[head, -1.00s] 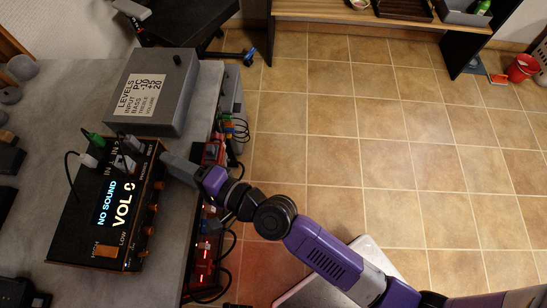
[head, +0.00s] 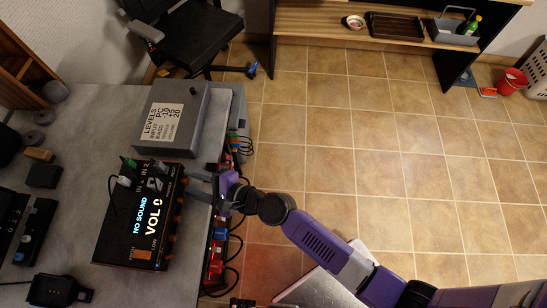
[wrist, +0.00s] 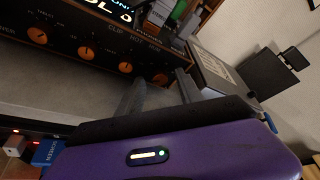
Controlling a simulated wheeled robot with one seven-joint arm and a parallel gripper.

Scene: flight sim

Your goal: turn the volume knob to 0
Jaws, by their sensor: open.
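The black control box (head: 112,245) lies on the grey desk, its screen (head: 145,217) showing "NO SOUND" and "VOL" with a digit that looks like 0. Orange knobs line its right side. The wrist view shows several of them, among them one knob (wrist: 125,67) left of my fingers and the rightmost knob (wrist: 160,78). My gripper (head: 188,174) is open at the far end of that side. In the wrist view its fingers (wrist: 161,78) stand either side of the rightmost knob. Contact cannot be told, and that knob's label is not readable.
A grey case (head: 178,140) with a "LEVELS" note (head: 163,122) stands just beyond the box. Plugs and cables (head: 128,165) rise from the box's far end. Coloured devices with cables (head: 217,245) line the desk's right edge. The tiled floor to the right is open.

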